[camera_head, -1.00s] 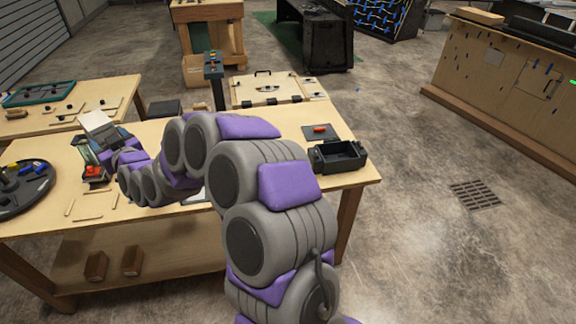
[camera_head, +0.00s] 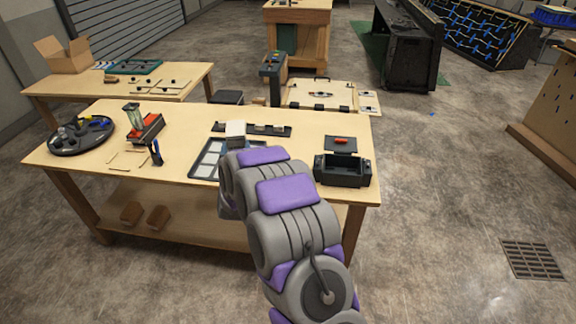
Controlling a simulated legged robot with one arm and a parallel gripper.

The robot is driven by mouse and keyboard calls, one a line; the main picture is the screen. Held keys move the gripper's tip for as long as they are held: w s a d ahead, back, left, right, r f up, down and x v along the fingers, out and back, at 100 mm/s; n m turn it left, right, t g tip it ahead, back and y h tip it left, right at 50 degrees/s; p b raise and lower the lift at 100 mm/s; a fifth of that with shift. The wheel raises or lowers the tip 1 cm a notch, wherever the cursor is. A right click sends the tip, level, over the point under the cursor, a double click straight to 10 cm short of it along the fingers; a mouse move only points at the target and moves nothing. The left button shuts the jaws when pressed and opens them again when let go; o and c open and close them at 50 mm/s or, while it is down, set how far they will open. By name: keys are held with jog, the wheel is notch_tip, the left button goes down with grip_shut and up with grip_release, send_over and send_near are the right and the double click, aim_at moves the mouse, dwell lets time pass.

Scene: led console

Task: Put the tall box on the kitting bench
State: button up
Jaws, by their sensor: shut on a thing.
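A pale, whitish box (camera_head: 235,129) shows just beyond the end of my arm, over the near wooden bench (camera_head: 100,183). It looks like the tall box, but only its upper part shows. My gripper (camera_head: 236,144) is shut on it and is mostly hidden behind my own arm links. I cannot tell whether the box touches the bench top. A second wooden bench (camera_head: 190,84) stands behind at the left; no label shows which one is the kitting bench.
The near bench holds a round dark tray (camera_head: 82,147), a red device with a clear column (camera_head: 146,127), a framed panel (camera_head: 203,158), a dark rail (camera_head: 270,130) and a black open bin (camera_head: 343,178).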

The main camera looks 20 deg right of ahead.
jog(key=s+f+m+g+h, duration=0.25)
jog(key=f+h, duration=0.25)
jog(key=f, duration=1)
jog(key=shift+m, duration=0.35)
jog(key=shift+w+d+f+b, duration=0.35)
jog(key=shift+w+d+f, duration=0.5)
jog(key=shift+d, duration=1.65)
jog(key=shift+w+d+f+b, duration=0.3)
jog(key=shift+w+d+f, duration=0.55)
jog(key=shift+d, duration=1.6)
jog(key=shift+w+d+f+b, duration=0.5)
jog(key=shift+d+f, duration=0.6)
jog(key=shift+d, duration=1.4)
jog(key=shift+r, duration=0.15)
jog(key=o, duration=1.3)
jog(key=shift+d, duration=0.1)
jog(key=shift+c, duration=0.2)
